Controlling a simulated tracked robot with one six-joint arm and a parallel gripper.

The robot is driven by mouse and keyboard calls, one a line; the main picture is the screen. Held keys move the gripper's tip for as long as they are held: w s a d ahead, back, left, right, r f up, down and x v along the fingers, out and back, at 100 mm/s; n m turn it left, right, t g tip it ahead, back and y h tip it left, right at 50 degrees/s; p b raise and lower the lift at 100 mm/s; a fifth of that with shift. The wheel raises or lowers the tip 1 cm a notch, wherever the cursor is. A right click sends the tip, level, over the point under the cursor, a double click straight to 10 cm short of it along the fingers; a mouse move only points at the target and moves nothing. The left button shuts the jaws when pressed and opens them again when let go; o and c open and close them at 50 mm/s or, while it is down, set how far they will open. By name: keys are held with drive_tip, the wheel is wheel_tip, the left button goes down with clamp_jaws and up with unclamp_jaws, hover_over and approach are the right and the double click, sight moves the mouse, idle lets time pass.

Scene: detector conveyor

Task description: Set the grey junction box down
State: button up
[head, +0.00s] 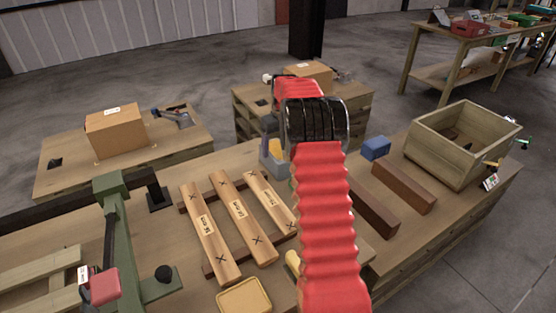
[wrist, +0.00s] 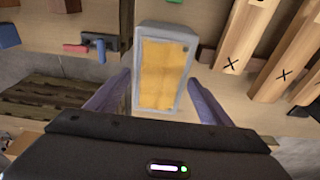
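The grey junction box (wrist: 185,62), with a yellow-orange panel on its face, fills the middle of the wrist view. My arm hides part of the box there. I cannot tell whether its underside touches the bench.
Marked wooden boards (head: 241,218) lie on the bench (head: 180,285) left of my arm. A yellow tray (head: 245,297) is at the front. Brown bars (head: 404,186), a blue block (head: 376,148) and an open wooden crate (head: 455,160) are at right. A green stand (head: 112,220) rises at left.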

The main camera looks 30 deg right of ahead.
drive_tip(key=c, duration=1.6)
drive_tip(key=shift+r, duration=0.1)
drive_tip(key=shift+c, duration=0.7)
wheel_tip(320, 180, up, 10)
